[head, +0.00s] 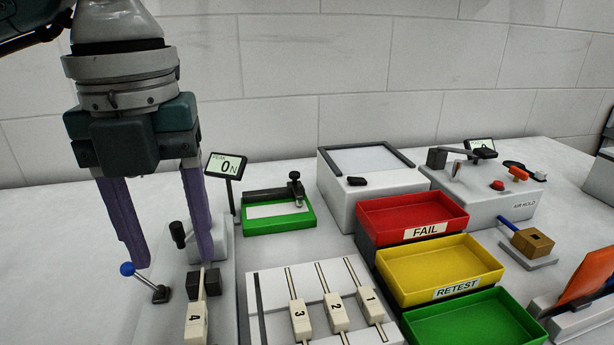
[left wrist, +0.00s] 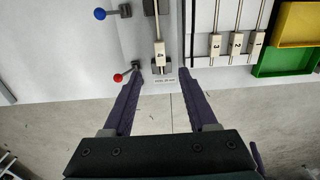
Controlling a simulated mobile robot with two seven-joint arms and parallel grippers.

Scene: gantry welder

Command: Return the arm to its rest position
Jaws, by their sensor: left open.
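My left gripper (head: 165,255) hangs at the left in the head view, fingers pointing down, spread wide and empty. It is above the pull tester, near the piece labelled 4 (head: 196,322), which lies in the tester's clamp. In the left wrist view the purple fingertips (left wrist: 155,72) are apart, with piece 4 (left wrist: 159,56) seen beyond and between them. Nothing is between the fingers. My right gripper is not in view.
A blue-knobbed lever (head: 128,269) and a display reading 0 N (head: 226,166) stand close to the gripper. A rack (head: 281,283) holds pieces 3, 2 and 1. Red (head: 385,208), yellow (head: 408,267) and green (head: 440,318) trays stand right. A wall is behind.

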